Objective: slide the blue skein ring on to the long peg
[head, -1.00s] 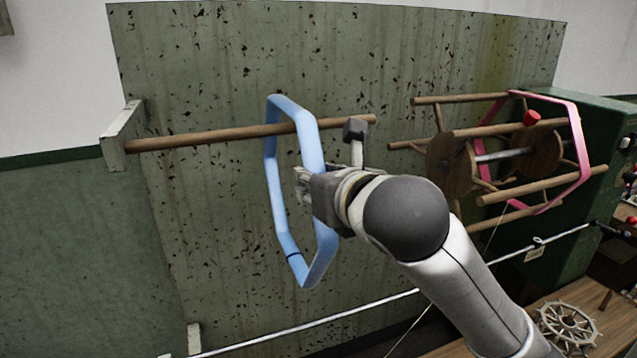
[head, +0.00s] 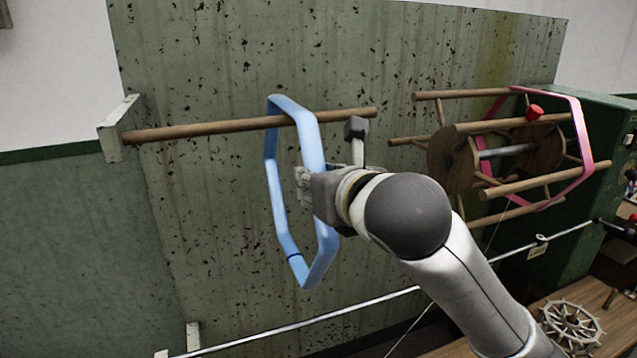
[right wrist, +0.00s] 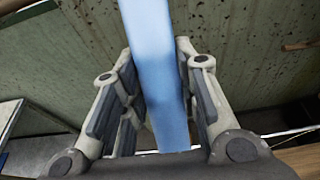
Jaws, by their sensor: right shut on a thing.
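The blue skein ring (head: 319,215) hangs upright in my right gripper, around the long peg (head: 200,131). The peg passes through its upper part, behind the near side and in front of the far side. The peg's free end shows to the right of the ring, and its wall block (head: 112,130) is at the left. The ring's top is just above the peg; I cannot tell whether they touch. My right gripper (head: 303,187) is shut on the ring's near side. The right wrist view shows the blue band (right wrist: 158,75) between both fingers. My left gripper is not in view.
A wooden reel (head: 455,160) with a pink ring (head: 582,140) stands to the right, near the peg's free end. A green cabinet (head: 590,230) is behind it. A metal rod (head: 400,293) runs low across the speckled panel (head: 210,60). The peg's left stretch is clear.

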